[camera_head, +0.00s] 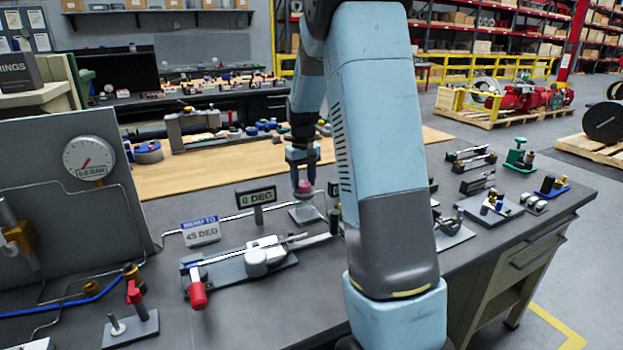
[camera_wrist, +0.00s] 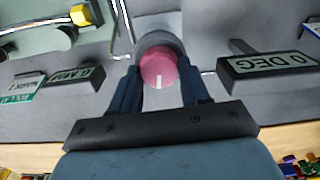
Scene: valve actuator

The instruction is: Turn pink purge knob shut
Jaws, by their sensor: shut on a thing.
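The pink purge knob (camera_wrist: 158,68) is round with a short white mark on its face, and sits on a grey fitting. In the wrist view the mark points toward my gripper's palm. My gripper (camera_wrist: 160,88) has one finger on each side of the knob and is shut on it. In the head view the knob (camera_head: 305,187) shows just below my gripper's fingertips (camera_head: 303,180), above a small grey base plate (camera_head: 306,214). A display reading "0 DEG" (camera_head: 256,197) stands left of the knob; it also shows at the right in the wrist view (camera_wrist: 270,66).
A sign reading "45 DEG" (camera_head: 201,231) and a valve with a red-handled lever (camera_head: 197,287) stand in front to the left. A gauge panel (camera_head: 60,200) rises at the far left. Several small fixtures (camera_head: 490,205) stand to the right. My arm hides part of the bench.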

